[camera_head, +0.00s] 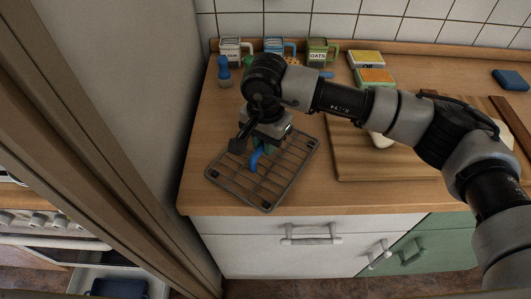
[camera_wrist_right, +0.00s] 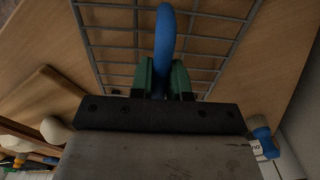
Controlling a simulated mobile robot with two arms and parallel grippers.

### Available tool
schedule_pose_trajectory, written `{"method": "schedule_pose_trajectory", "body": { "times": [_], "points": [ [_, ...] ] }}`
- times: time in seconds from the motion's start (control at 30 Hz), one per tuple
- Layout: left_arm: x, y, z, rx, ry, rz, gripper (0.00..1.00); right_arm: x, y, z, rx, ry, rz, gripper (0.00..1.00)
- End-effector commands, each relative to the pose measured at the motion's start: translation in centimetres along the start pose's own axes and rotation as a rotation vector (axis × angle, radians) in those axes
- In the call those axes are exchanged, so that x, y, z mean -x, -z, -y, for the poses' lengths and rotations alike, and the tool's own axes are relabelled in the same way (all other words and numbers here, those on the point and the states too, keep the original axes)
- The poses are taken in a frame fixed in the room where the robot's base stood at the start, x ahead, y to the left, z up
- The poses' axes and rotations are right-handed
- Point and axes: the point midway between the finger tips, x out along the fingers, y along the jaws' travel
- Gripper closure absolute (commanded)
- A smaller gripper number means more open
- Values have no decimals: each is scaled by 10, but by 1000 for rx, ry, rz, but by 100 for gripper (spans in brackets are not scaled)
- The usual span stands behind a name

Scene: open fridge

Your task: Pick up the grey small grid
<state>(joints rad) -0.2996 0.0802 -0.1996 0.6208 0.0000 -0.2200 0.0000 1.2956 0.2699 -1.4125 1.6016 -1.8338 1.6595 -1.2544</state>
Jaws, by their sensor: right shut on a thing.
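The grey small grid (camera_head: 236,195) is a wire rack with a dark frame and a blue curved handle (camera_head: 255,160). It is at the left end of the wooden counter, close to the front edge. My right gripper (camera_head: 263,147) is over the grid, pointing down. In the wrist view its green fingers (camera_wrist_right: 165,78) are shut on the blue handle (camera_wrist_right: 165,35), with the grid's wires (camera_wrist_right: 213,38) behind. I cannot tell whether the grid touches the counter or hangs just above it. My left gripper is not in view.
Labelled containers (camera_head: 273,48) stand along the back wall, with a blue-topped shaker (camera_head: 223,70) in front. A cutting board (camera_head: 370,160) lies to the right, under my right arm. Yellow and green boxes (camera_head: 374,77) lie behind it. A grey panel (camera_head: 125,90) rises at the left.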

Motion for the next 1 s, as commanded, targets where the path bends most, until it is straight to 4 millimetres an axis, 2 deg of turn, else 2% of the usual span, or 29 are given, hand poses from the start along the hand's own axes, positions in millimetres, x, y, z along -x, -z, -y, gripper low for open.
{"method": "schedule_pose_trajectory", "body": {
  "times": [0.63,1.0],
  "points": [
    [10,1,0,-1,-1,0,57,38,0,0,0,3,-1,100],
    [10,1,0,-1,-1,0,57,40,0,0,0,2,0,100]
  ]
}}
